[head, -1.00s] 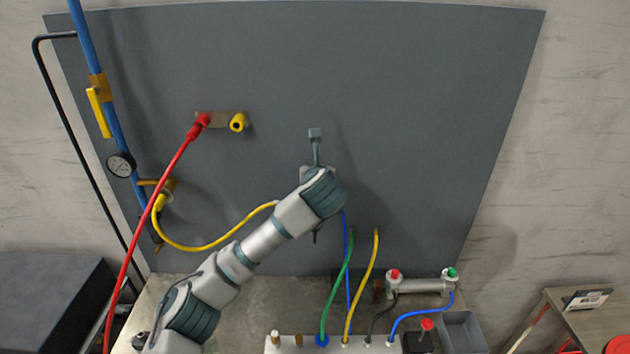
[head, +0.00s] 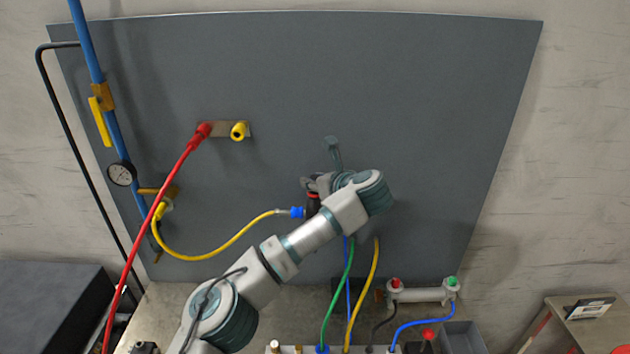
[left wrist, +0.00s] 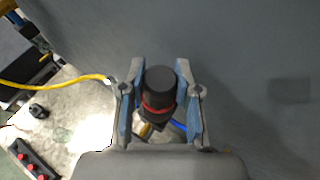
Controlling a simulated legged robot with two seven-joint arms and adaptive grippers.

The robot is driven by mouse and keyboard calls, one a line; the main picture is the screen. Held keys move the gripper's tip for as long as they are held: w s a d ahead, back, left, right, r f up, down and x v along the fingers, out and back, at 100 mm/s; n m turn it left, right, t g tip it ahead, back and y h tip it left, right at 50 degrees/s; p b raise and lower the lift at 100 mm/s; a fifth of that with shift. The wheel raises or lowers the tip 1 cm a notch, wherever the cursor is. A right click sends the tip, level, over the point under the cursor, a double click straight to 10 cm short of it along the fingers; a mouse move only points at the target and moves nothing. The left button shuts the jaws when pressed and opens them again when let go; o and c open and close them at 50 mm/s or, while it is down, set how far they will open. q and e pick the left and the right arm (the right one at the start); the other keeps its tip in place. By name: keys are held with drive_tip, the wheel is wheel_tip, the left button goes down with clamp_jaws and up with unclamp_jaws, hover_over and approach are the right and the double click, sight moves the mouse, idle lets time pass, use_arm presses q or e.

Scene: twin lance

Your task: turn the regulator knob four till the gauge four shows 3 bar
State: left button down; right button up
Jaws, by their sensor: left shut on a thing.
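A black regulator knob with a red ring (left wrist: 160,88) stands between the two blue-lined fingers of my left gripper (left wrist: 163,75) in the left wrist view. The fingers are shut on its sides. In the head view my left gripper (head: 313,185) is at the lower middle of the grey panel, with part of the black knob body (head: 313,205) showing. I cannot read a number on the knob. No gauge shows beside the knob; my arm covers that area.
A red hose (head: 152,230) crosses the panel's left side. Green (head: 337,295) and yellow upright hoses stand below my forearm. The right of the grey panel (head: 450,120) is clear.

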use_arm(q)
drive_tip(key=c, duration=0.8)
unclamp_jaws()
drive_tip(key=shift+w+d, duration=0.1)
drive_tip(key=v, duration=1.2)
drive_tip(key=shift+d+f, duration=0.15)
drive_tip(key=shift+f, duration=0.05)
